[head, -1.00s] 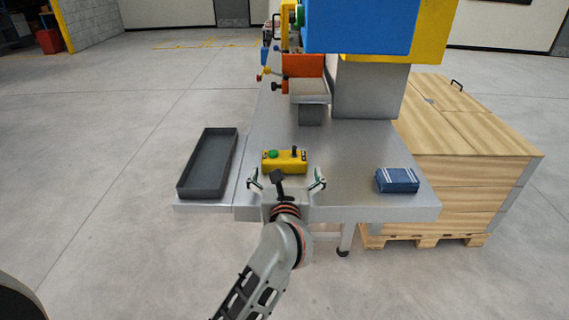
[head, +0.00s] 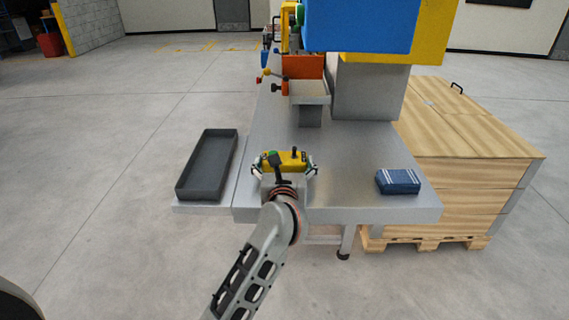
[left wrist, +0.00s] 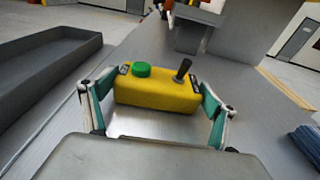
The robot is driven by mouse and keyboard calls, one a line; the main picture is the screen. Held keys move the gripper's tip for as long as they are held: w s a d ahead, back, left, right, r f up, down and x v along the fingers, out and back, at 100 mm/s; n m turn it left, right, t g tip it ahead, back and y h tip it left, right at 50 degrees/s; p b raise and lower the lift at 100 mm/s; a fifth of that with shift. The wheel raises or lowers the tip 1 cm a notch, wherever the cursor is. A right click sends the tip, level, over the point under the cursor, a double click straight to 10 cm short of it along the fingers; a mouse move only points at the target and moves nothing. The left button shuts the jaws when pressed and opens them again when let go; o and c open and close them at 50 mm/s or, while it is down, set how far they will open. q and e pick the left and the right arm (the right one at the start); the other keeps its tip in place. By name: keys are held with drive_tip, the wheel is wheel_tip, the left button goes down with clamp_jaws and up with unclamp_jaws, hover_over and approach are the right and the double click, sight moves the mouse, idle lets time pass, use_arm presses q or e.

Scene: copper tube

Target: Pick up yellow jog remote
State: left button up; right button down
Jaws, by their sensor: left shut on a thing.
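The yellow jog remote (head: 290,161) is a yellow box with a green button and a black joystick. It lies on the metal table near its front edge, and it also shows in the left wrist view (left wrist: 155,94). My left gripper (head: 284,167) is shut on it, with one finger against each short end. In the left wrist view the gripper's green-padded fingers (left wrist: 158,106) touch the remote's left and right ends. In the head view the gripper hides part of the remote's front. My right gripper is not in view.
A grey open tray (head: 180,191) lies left of the remote. A folded blue cloth (head: 398,181) lies at the table's right. A machine with a grey column (head: 368,105) and blue head (head: 358,25) stands behind. Wooden crates (head: 470,145) stand to the right.

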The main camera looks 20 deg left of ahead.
sight(284, 160)
use_arm(q)
drive_tip(key=shift+r, duration=0.1)
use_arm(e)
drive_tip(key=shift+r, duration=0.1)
use_arm(q)
wheel_tip(284, 160, up, 5)
drive_tip(key=p, duration=0.4)
wheel_tip(284, 160, up, 4)
drive_tip(key=shift+r+p, duration=0.15)
drive_tip(key=shift+p, duration=0.25)
drive_tip(key=shift+r, duration=0.3)
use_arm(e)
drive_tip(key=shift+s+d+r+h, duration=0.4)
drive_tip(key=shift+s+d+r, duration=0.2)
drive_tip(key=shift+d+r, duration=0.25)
use_arm(q)
drive_tip(key=shift+f+b, duration=0.3)
drive_tip(key=shift+f, duration=0.05)
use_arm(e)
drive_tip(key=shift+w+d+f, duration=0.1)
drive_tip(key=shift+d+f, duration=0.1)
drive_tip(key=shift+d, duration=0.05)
use_arm(q)
drive_tip(key=shift+f, duration=0.1)
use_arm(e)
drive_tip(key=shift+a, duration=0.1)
